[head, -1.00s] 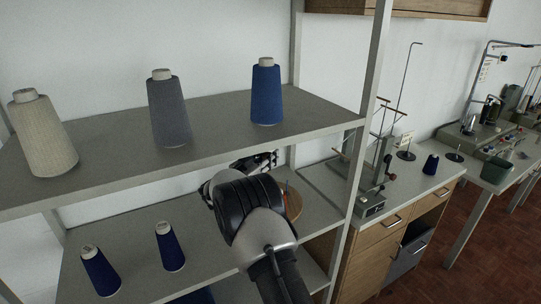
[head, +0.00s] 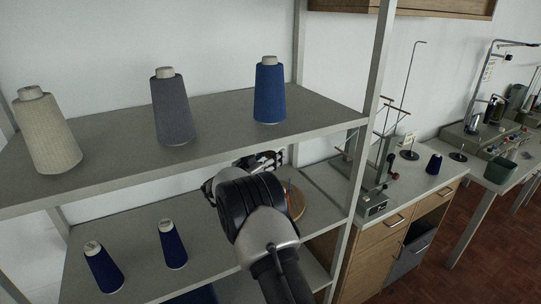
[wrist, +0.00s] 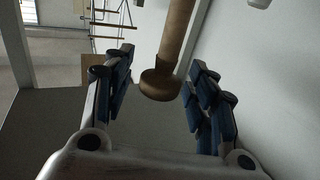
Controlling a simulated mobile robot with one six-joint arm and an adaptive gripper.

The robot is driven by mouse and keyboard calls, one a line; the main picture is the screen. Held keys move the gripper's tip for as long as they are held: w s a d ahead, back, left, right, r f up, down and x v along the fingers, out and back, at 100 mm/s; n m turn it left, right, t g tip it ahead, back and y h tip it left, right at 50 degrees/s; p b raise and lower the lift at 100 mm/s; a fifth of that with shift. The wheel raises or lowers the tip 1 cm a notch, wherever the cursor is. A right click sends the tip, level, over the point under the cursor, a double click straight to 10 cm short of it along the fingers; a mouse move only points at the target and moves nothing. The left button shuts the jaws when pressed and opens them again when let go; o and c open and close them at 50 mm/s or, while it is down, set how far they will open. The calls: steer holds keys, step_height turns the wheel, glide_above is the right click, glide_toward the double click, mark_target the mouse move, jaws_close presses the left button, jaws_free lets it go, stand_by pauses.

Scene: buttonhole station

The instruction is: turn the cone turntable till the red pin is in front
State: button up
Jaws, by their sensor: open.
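The turntable (head: 297,207) shows as part of a round wooden disc on the lower shelf, mostly hidden behind my arm. A thin reddish upright (head: 288,186) stands at it; I cannot tell whether this is the red pin. My gripper (head: 268,160) is above the lower shelf, just under the upper shelf's front edge, to the left of and above the disc in the picture. In the wrist view my gripper (wrist: 160,95) is open. A brown wooden post with a rounded knob end (wrist: 160,84) shows between its fingers; whether they touch it is unclear.
The upper shelf (head: 215,128) holds a cream cone (head: 47,135), a grey cone (head: 171,110) and a blue cone (head: 269,95). Dark blue cones (head: 172,247) stand on the lower shelf, left of my arm. A shelf upright (head: 366,130) stands right of my arm.

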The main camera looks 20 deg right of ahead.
steer(key=v, duration=1.2)
steer(key=shift+f, duration=0.1)
